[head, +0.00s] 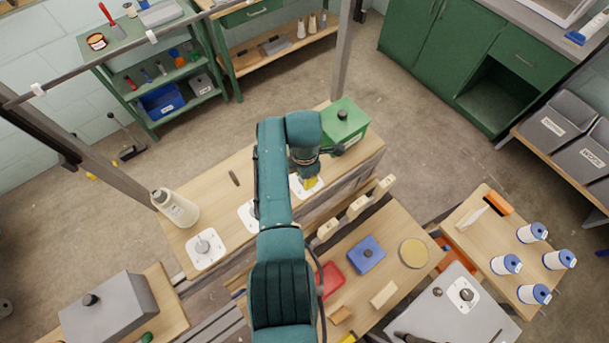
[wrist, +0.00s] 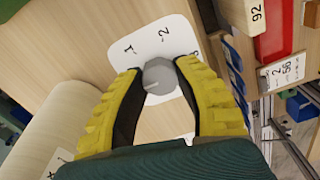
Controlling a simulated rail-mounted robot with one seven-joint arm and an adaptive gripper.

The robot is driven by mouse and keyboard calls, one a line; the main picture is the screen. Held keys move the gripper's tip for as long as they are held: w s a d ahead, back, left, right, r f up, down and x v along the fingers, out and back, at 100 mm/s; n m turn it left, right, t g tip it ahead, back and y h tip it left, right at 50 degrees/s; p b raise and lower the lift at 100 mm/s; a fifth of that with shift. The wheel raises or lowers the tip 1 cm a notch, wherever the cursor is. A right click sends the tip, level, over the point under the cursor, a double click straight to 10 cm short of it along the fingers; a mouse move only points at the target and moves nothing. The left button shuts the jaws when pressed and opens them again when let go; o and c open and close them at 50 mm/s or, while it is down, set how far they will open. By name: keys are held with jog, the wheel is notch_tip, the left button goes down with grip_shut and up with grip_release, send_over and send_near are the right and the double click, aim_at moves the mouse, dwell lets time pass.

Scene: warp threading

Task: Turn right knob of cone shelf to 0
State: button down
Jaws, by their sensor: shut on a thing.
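The right knob (wrist: 159,76) of the cone shelf is grey and faceted, on a white dial plate (wrist: 150,42) marked 1 and 2. A further mark at the plate's right edge is partly covered. My gripper (wrist: 160,70) has yellow ribbed fingers, shut on the knob from both sides. Which mark the knob points to is not clear. In the head view, my gripper (head: 310,183) is over the right end of the wooden cone shelf (head: 223,178), and the arm hides most of this knob. The left knob (head: 204,246) stands clear on its own white plate; a middle plate (head: 247,216) is partly hidden.
A cream cone (head: 175,207) stands at the shelf's left end. A green box (head: 343,125) with a black knob is close behind my gripper. Wooden blocks (head: 357,207) line the front right.

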jog(key=c, duration=0.7)
grip_release()
jog(key=shift+f, duration=0.1)
notch_tip(320, 180, up, 12)
jog(key=shift+r, duration=0.1)
